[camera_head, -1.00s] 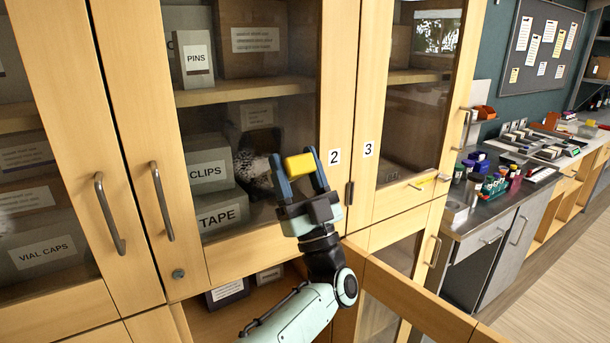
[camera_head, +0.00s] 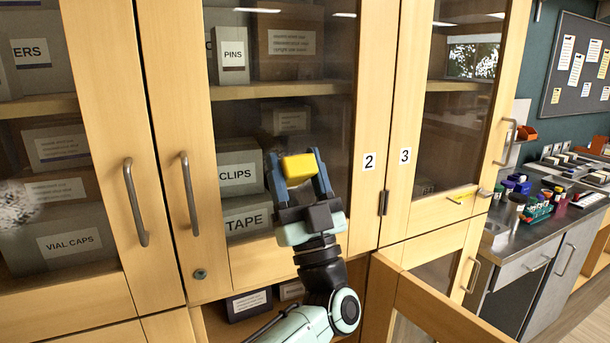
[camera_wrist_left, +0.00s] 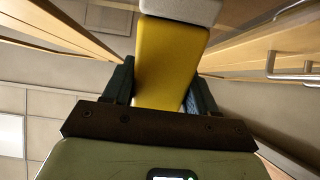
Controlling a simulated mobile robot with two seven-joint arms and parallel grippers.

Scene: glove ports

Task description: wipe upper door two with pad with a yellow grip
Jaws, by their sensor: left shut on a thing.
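Upper door two (camera_head: 375,120) is a shut wooden door with a glass pane, a "2" label and a vertical handle at its left. My left gripper (camera_head: 300,172) is in front of its glass, shut on the yellow grip (camera_head: 298,166) of the pad. In the left wrist view the yellow grip (camera_wrist_left: 170,60) sits between the fingers, with the pale grey pad (camera_wrist_left: 185,8) beyond it. The pad is hidden in the head view; I cannot tell if it touches the glass. No grey smudge shows on the visible glass; the gripper covers part of it. My right gripper is out of view.
A grey smudge (camera_head: 18,205) is on the glass of the door to the left. Door three (camera_head: 410,225) is shut, right of door two. A lower door (camera_head: 430,308) stands open beneath, near my left arm. A counter (camera_head: 540,225) with racks is at right.

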